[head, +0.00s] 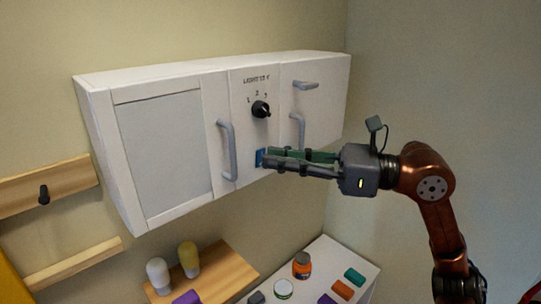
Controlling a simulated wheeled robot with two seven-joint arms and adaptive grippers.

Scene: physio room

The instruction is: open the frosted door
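The frosted door (165,150) is the large grey-panelled door in a white frame on the left of the white wall cabinet. It looks shut. Its grey vertical bar handle (232,150) is on the right side of the door. My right gripper (265,160) reaches in from the right, its fingers pointing left along the cabinet front. I see no grip on the handle. Finger spacing and any contact are unclear. My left gripper is out of view.
The middle panel has a black knob (261,109). Right of it are another vertical handle (297,130) and a short horizontal handle (306,85). Below, a wooden shelf (222,268) holds bottles, and a white surface (343,253) holds jars and small blocks. A wooden rail with a peg is left.

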